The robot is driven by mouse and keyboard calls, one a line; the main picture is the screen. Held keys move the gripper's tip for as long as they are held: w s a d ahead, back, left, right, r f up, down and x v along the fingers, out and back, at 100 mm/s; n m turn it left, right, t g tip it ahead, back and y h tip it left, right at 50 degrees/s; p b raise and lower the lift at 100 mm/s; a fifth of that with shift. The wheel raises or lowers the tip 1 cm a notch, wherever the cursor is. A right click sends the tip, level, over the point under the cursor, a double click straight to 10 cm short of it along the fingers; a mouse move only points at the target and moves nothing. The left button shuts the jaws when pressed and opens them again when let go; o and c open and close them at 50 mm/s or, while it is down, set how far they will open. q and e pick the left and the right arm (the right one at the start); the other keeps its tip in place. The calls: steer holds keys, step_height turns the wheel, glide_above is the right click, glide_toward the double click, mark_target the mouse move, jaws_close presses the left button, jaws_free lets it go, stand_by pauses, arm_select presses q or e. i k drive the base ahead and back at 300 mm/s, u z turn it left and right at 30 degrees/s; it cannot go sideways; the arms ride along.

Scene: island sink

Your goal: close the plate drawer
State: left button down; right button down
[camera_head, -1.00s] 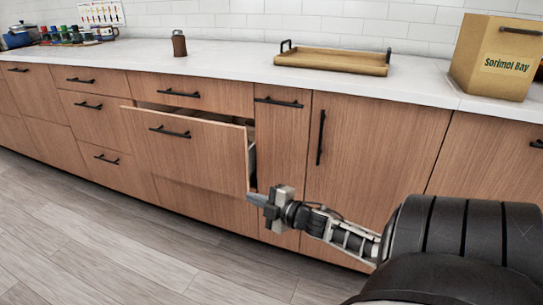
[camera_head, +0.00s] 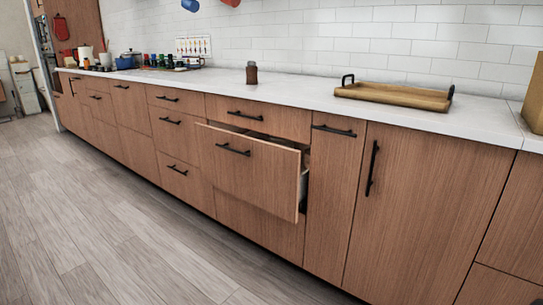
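The plate drawer (camera_head: 246,170) is a wooden drawer with a black bar handle (camera_head: 233,150). It stands pulled out from the cabinet front, with its right edge away from the cabinet and a dark gap along its top and right side. A light inner side wall shows in the gap on the right. What lies inside is hidden. Neither of my grippers is in the head view.
The white counter (camera_head: 300,90) runs above the drawers, with a wooden tray (camera_head: 395,95), a brown bottle (camera_head: 251,74) and a blue pot (camera_head: 128,60) on it. A wooden box (camera_head: 535,100) is cut off at the right edge. The floor (camera_head: 100,220) in front is clear.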

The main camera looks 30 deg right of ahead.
mark_target(270, 173)
steer(key=i, duration=1.4)
steer(key=z, duration=0.05)
